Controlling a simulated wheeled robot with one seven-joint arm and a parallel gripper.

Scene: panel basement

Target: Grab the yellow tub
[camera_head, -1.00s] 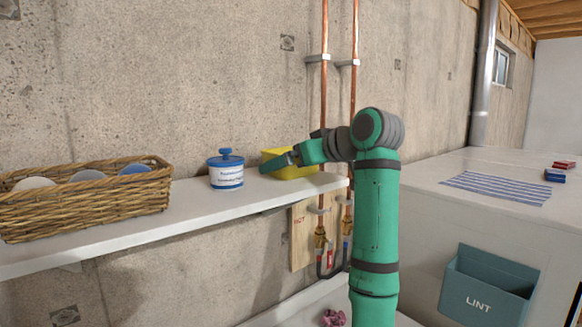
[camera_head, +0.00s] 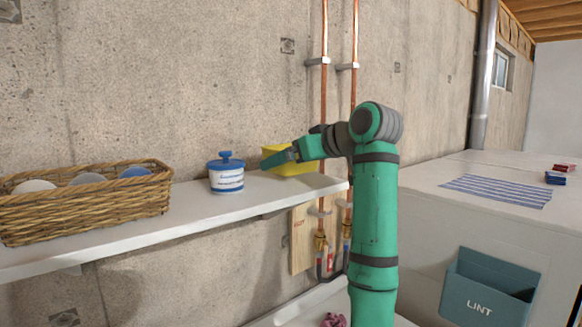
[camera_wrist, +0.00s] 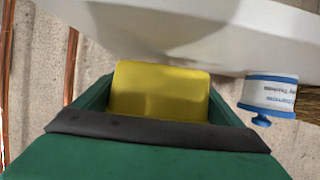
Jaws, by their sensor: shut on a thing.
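The yellow tub (camera_head: 276,153) is at the right part of the white wall shelf, partly hidden behind my gripper (camera_head: 275,164) in the head view. In the wrist view the yellow tub (camera_wrist: 160,90) sits between the two green fingers of my gripper (camera_wrist: 160,100), which is shut on it. The tub appears slightly raised above the shelf top in the head view; its underside is mostly hidden.
A blue-lidded white jar (camera_head: 226,175) stands left of the tub on the shelf (camera_head: 110,238). A wicker basket (camera_head: 90,205) with several round items is further left. Copper pipes (camera_head: 324,80) run up the wall just behind my arm. A lint bin (camera_head: 487,290) is at the right.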

